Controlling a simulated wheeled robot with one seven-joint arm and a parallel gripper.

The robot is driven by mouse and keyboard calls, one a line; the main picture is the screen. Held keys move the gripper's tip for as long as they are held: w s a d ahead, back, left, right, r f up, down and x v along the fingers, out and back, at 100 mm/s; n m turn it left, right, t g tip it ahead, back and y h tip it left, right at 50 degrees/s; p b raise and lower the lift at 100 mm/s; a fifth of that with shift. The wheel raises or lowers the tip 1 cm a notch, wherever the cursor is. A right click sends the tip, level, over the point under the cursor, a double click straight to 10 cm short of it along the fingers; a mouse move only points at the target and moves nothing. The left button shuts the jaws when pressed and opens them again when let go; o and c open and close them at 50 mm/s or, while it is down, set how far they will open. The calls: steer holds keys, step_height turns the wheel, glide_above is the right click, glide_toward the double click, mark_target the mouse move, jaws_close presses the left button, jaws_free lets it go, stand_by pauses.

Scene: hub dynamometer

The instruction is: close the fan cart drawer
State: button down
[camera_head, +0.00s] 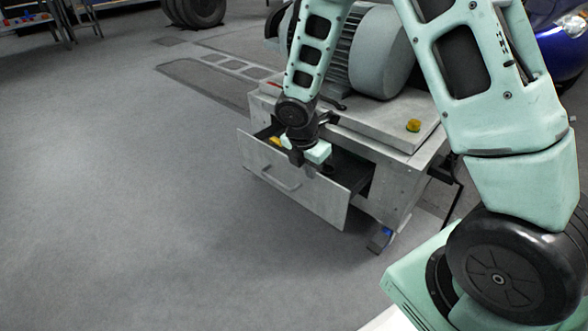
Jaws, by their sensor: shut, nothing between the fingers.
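The fan cart (400,190) is a grey box with a large grey-green motor-like fan unit (375,55) on top. Its drawer (315,202) stands pulled out toward the lower left, with a pale front panel and a bar handle (280,182). The drawer's dark interior shows, with something yellow in it near its left end. My gripper (308,160) is shut and empty. It points down over the open drawer, close behind the top edge of the front panel. I cannot tell whether it touches the panel, and my wrist hides part of the drawer.
A yellow button (413,125) sits on the cart top. A caster with a blue part (380,238) is at the cart's near corner. A blue car (568,40) stands at the upper right, and a tyre (195,10) at the top. The grey floor (120,200) on the left is clear.

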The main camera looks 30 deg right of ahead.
steer(key=w+d+p, duration=0.4)
steer(key=d+p, duration=0.4)
steer(key=d, duration=0.5)
steer(key=shift+w+d+p, duration=0.2)
steer(key=shift+d+p, duration=0.1)
steer(key=shift+d, duration=0.05)
steer(key=shift+d, duration=0.1)
